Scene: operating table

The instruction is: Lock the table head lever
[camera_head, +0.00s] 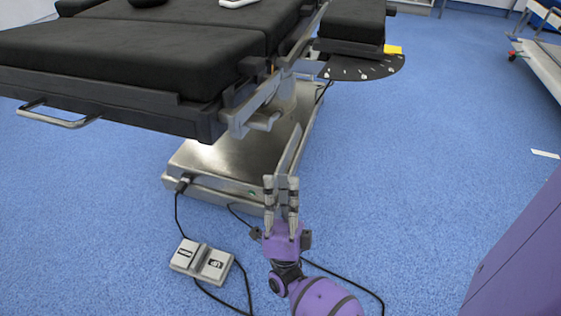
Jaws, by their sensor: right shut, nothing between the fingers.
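The operating table (110,88) has black pads and a metal side frame, with its pad end at the left. A flat metal lever-like bar (290,150) slants down from under the side frame to just above my right gripper (281,181). I cannot tell if this bar is the head lever, or whether it is locked. My right gripper is shut and empty, fingertips pointing up the picture, in front of the metal base. Its fingertips overlap the bar's lower end in view; contact cannot be told. My left gripper is not in view.
The steel table base (225,165) stands on the blue floor. A foot pedal (202,262) with black cables lies at the lower left. A dark semicircular plate (362,68) with a yellow piece (392,49) juts out at the right. Floor to the right is mostly free.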

